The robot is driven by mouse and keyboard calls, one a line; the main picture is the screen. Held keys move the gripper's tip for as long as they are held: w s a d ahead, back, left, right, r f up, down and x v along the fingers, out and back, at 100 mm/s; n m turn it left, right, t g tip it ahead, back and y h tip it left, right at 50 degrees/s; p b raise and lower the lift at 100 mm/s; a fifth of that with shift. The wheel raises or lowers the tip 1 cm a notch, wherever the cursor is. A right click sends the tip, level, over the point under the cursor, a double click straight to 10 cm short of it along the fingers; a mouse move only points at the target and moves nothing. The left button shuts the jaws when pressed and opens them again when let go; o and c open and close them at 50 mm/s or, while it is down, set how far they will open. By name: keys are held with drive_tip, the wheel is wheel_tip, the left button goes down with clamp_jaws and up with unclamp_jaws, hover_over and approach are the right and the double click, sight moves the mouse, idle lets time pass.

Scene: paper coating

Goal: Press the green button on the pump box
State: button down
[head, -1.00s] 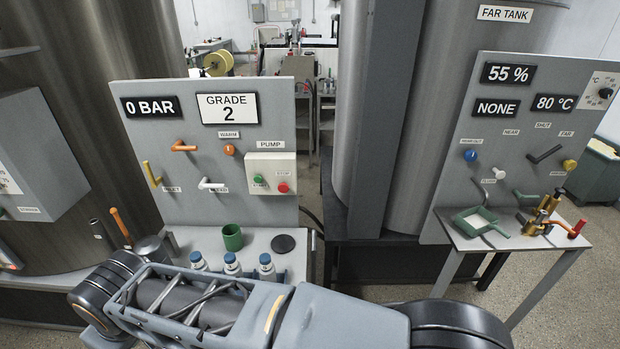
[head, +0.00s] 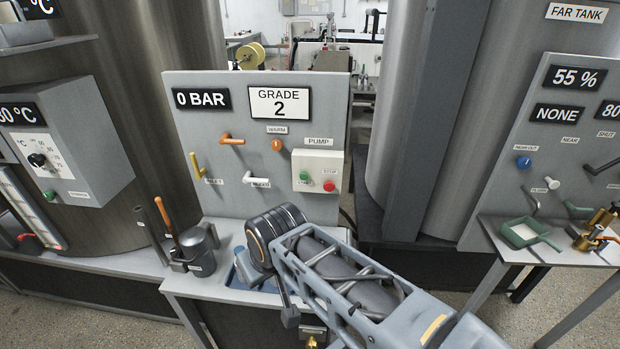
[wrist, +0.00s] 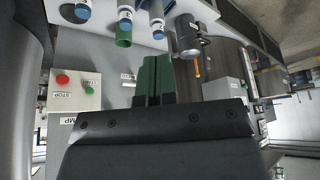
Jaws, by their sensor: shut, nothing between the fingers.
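The pump box (head: 317,165) is a white box on the grey panel, with a green button (head: 304,176) on its left and a red stop button (head: 329,186) on its right. In the wrist view, which is turned upside down, the pump box (wrist: 85,98) is left of my gripper, with the green button (wrist: 89,90) nearer the fingers than the red one (wrist: 62,79). My gripper (wrist: 153,58) has its dark green fingers together and empty, apart from the button. In the head view my arm hides the fingers.
The panel also carries an orange lever (head: 231,140), a yellow lever (head: 196,165) and a white lever (head: 256,180). A metal pot (head: 197,250) stands on the bench.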

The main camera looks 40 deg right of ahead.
drive_tip(key=w+d+f+m+t+y+b, duration=0.25)
drive_tip(key=w+m+b, duration=0.2)
drive_tip(key=w, duration=0.25)
drive_tip(key=w+d+f+m+t+y+b, duration=0.1)
drive_tip(key=w+d+f+m+t+b, duration=0.2)
drive_tip(key=w+m, duration=0.35)
drive_tip(key=w+d+f+m+t+h+b, duration=0.1)
drive_tip(key=w+d+m+h+b, duration=0.1)
drive_tip(key=d, duration=0.6)
drive_tip(key=w+d+f+m+t+h+b, duration=0.1)
drive_tip(key=w+d+m+b, duration=0.3)
drive_tip(key=d+m, duration=0.5)
drive_tip(key=shift+w+d+f+t+h, duration=0.2)
drive_tip(key=shift+w+f+t+h, duration=0.15)
drive_tip(key=shift+w+h, duration=0.45)
